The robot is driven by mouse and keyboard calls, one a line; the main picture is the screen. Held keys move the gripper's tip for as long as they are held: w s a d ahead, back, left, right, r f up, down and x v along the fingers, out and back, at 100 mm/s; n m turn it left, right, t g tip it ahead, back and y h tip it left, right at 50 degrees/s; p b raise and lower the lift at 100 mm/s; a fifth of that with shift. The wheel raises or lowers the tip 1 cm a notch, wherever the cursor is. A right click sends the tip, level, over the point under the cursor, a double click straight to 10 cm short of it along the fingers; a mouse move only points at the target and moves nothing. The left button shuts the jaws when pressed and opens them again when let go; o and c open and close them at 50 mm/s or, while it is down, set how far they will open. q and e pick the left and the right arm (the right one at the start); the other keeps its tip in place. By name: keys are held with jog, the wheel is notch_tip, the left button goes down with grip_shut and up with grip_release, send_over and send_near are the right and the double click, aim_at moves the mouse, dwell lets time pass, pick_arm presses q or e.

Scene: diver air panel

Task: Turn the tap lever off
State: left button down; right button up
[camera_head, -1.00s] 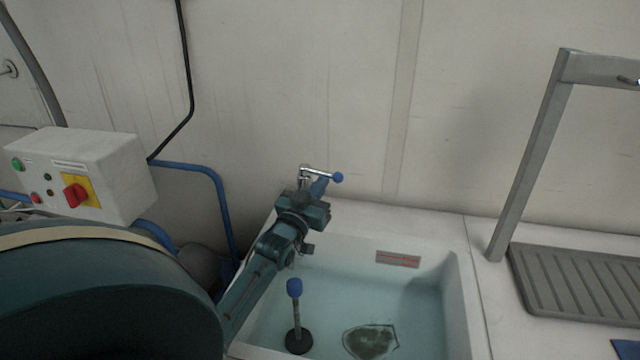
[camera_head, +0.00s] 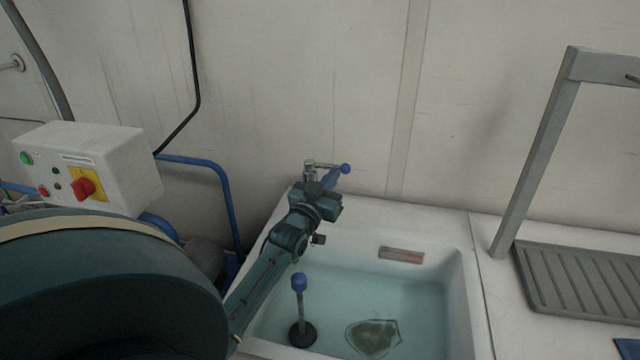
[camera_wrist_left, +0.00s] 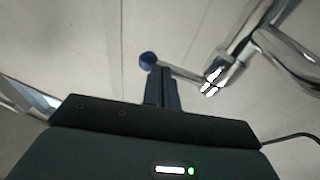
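The tap (camera_head: 309,172) is chrome and stands at the back left of the sink. Its thin lever (camera_head: 328,166) points right and ends in a blue knob (camera_head: 345,168). My left gripper (camera_head: 330,179) is just in front of and below the lever. In the left wrist view, my gripper's fingers (camera_wrist_left: 162,88) are together with only a thin line between them. They are beside the lever rod (camera_wrist_left: 180,74), right by the blue knob (camera_wrist_left: 148,59); whether they touch cannot be told. No thing shows between the fingers. My right gripper is not in view.
The white sink (camera_head: 462,300) holds water, with a blue-topped upright rod (camera_head: 298,305) on a black base. A switch box (camera_head: 120,165) and blue pipe (camera_head: 226,205) are at left. A grey frame (camera_head: 540,150) and ribbed tray (camera_head: 585,285) are at right.

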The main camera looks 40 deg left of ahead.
pick_arm(q)
jog(key=b+v, duration=0.1)
jog(key=v, duration=1.2)
